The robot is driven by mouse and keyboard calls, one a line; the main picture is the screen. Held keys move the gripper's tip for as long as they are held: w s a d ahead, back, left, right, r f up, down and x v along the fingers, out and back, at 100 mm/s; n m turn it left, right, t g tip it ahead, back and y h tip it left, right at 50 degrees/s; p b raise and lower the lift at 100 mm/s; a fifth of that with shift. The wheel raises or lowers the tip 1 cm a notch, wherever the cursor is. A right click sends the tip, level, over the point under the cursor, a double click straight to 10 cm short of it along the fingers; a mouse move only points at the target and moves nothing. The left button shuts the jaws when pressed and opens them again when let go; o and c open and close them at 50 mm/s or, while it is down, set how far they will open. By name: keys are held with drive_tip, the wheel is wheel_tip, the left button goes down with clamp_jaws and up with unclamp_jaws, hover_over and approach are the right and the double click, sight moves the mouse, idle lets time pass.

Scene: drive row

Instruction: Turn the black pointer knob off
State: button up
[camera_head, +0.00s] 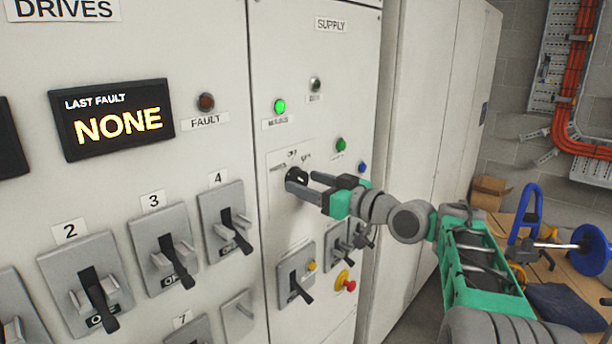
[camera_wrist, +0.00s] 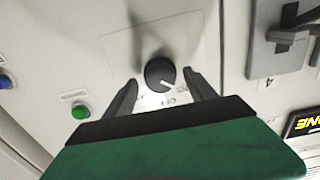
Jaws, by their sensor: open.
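The black pointer knob (camera_head: 296,177) sits on a pale plate on the supply panel in the head view. In the wrist view the round knob (camera_wrist: 160,74) shows with a white pointer line aimed down and to the right in the picture. The lettering near it is too small to read surely. My gripper (camera_head: 300,182) is at the knob with its jaws open. In the wrist view one finger of my gripper (camera_wrist: 163,84) is on each side of the knob, with a gap visible on both sides. I cannot tell how far the fingertips reach over it.
A lit green lamp (camera_head: 280,106) is above the knob. A green button (camera_head: 341,145) and a blue button (camera_head: 362,167) are to its right. Lever switches (camera_head: 226,218) stand out at left, and a red emergency button (camera_head: 345,280) is below. A wooden bench (camera_head: 500,222) stands at right.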

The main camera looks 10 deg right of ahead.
drive_tip(key=shift+w+a, duration=0.35)
drive_tip(key=shift+w, duration=0.1)
drive_tip(key=c, duration=1.4)
